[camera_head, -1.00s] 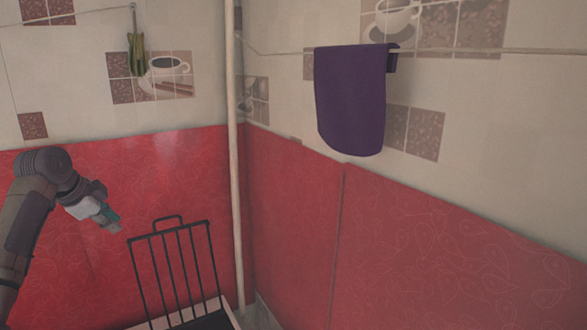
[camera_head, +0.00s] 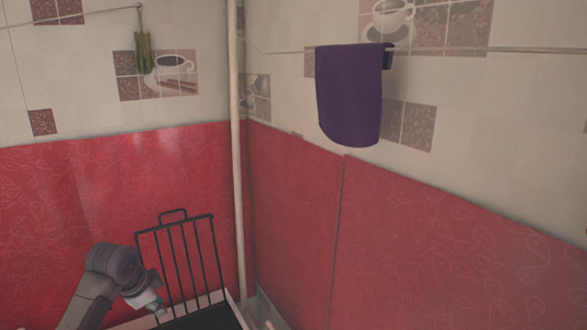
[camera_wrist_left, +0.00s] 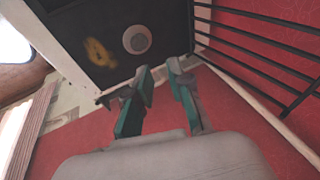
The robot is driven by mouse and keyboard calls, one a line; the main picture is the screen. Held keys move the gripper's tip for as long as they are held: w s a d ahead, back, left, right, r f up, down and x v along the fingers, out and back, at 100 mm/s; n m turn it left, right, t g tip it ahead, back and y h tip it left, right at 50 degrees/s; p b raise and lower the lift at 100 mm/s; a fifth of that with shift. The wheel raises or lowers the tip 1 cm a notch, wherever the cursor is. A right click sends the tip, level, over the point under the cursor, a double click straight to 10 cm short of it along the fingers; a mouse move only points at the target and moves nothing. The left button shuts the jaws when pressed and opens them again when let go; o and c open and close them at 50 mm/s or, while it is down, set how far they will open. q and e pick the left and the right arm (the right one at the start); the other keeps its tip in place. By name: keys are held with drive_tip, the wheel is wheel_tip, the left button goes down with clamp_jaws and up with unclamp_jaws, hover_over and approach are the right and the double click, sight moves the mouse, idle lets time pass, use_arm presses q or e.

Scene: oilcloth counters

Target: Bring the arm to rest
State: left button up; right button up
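My left arm comes in at the bottom left of the head view. Its left gripper (camera_head: 160,309) points down in front of the black wire rack, low in the frame. In the left wrist view the two green-sided fingers (camera_wrist_left: 160,70) stand apart with an empty gap between them. My right gripper is in neither view.
A black wire rack (camera_head: 175,228) stands upright by a dark surface (camera_wrist_left: 105,25), on which a pale round thing (camera_wrist_left: 137,39) and a yellow mark or object (camera_wrist_left: 99,52) show. A pale vertical pipe (camera_head: 236,150) runs up the corner. A purple towel (camera_head: 347,100) hangs right.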

use_arm(q)
drive_tip(key=s+d+f+n, duration=0.2)
drive_tip(key=s+d+f, duration=0.3)
drive_tip(key=s+f, duration=0.25)
drive_tip(key=s+d+f+n, duration=0.1)
drive_tip(key=s+d+f, duration=0.45)
drive_tip(key=s, duration=0.35)
drive_tip(key=s+d+n+g, duration=0.15)
drive_tip(key=s+n, duration=0.45)
drive_tip(key=s, duration=1.4)
wheel_tip(320, 180, down, 32)
drive_tip(key=s+b, duration=0.1)
drive_tip(key=b, duration=0.7)
drive_tip(key=s+a+f+g+b, duration=0.1)
drive_tip(key=s+f+b, duration=0.2)
drive_tip(key=s+f, duration=0.5)
drive_tip(key=s+a+f+g+b, duration=0.1)
drive_tip(key=s+a+f+b, duration=0.1)
drive_tip(key=s+f, duration=0.7)
wheel_tip(320, 180, down, 7)
drive_tip(key=shift+s+f+y+b, duration=0.2)
drive_tip(key=shift+s+y+b, duration=0.1)
drive_tip(key=shift+b, duration=0.45)
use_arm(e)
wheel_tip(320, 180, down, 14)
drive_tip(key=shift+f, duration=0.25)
